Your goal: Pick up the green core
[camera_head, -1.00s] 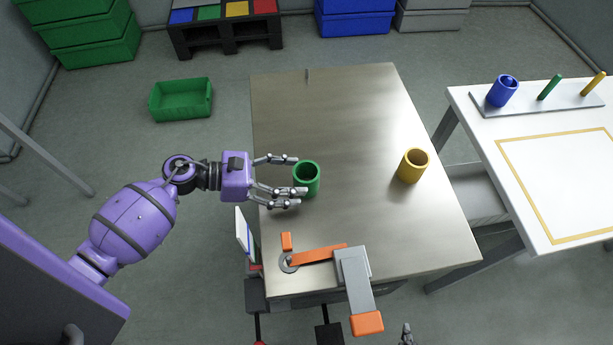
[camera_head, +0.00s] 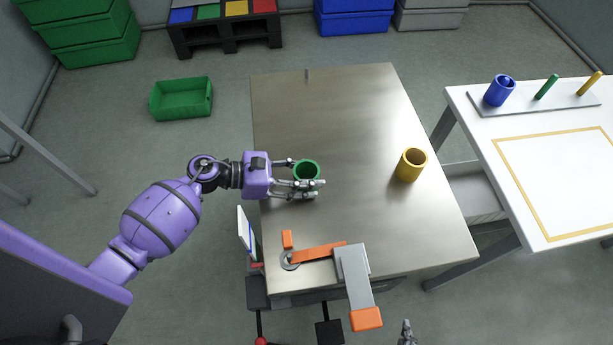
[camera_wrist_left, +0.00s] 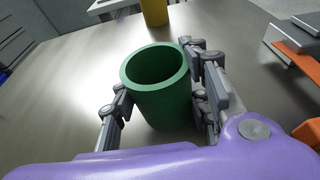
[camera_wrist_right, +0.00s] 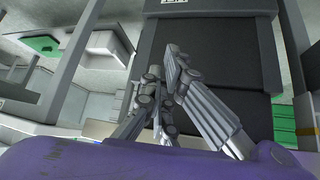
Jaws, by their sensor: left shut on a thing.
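The green core (camera_head: 306,170) is a hollow green cylinder. It stands upright on the metal table near its left edge. My left gripper (camera_head: 304,177) reaches in from the left and is shut on the core, with fingers on both sides of its outer wall. In the left wrist view the core (camera_wrist_left: 158,90) sits between the grey fingers, its open top facing up. Its lower part is partly hidden. My right gripper (camera_wrist_right: 160,95) shows in the right wrist view, away from the core, with nothing visible in it; its fingers overlap in the picture.
A yellow core (camera_head: 411,165) stands at the table's right. An orange-and-grey lever device (camera_head: 320,254) is at the near edge. A white table (camera_head: 560,185) at the right holds a rack with a blue core (camera_head: 499,91) and pegs.

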